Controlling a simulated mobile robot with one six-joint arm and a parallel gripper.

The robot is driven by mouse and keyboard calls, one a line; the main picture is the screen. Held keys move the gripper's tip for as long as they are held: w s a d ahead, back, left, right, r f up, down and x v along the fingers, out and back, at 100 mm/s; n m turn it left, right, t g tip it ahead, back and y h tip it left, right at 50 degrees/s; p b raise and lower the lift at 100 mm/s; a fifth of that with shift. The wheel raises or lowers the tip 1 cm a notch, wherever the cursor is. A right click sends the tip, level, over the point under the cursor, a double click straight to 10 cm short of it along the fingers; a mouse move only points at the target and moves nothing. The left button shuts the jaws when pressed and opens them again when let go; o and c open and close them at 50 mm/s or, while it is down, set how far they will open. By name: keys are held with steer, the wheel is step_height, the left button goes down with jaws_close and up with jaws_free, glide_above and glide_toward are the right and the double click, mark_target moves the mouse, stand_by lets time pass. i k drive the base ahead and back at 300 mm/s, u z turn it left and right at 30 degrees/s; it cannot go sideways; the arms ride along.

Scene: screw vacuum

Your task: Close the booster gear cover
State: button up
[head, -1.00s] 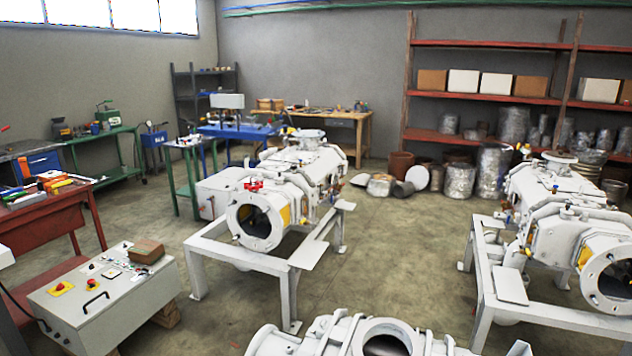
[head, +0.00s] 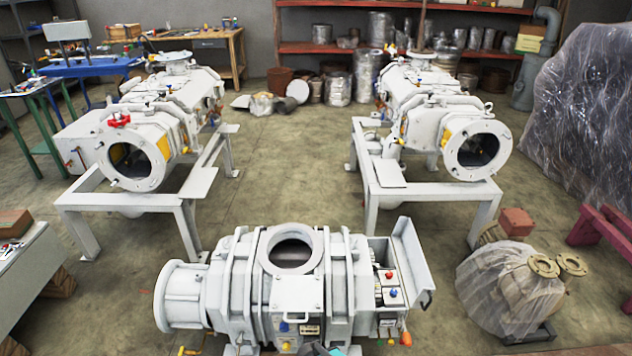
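A white booster machine (head: 250,290) lies across the lower middle of the head view, with a round open port on top. At its right end a box-like section stands open, with an upright white cover panel (head: 410,262) tilted outward and a dark handle on its outer side. Inside the open section small parts with red and blue knobs (head: 391,284) show. I take this raised panel to be the gear cover; it is open. My gripper is not clearly in view. A small dark and teal piece shows at the bottom edge, and I cannot tell what it is.
Two white pump machines stand on frames behind, at left (head: 150,140) and right (head: 440,125). A wrapped part (head: 505,292) lies on the floor right of the booster. A grey control box (head: 25,268) is at the left edge. Floor between the frames is clear.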

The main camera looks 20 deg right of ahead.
mark_target(419, 283)
steer(key=z, duration=4.25)
steer(key=i, duration=0.1)
steer(key=u, duration=2.8)
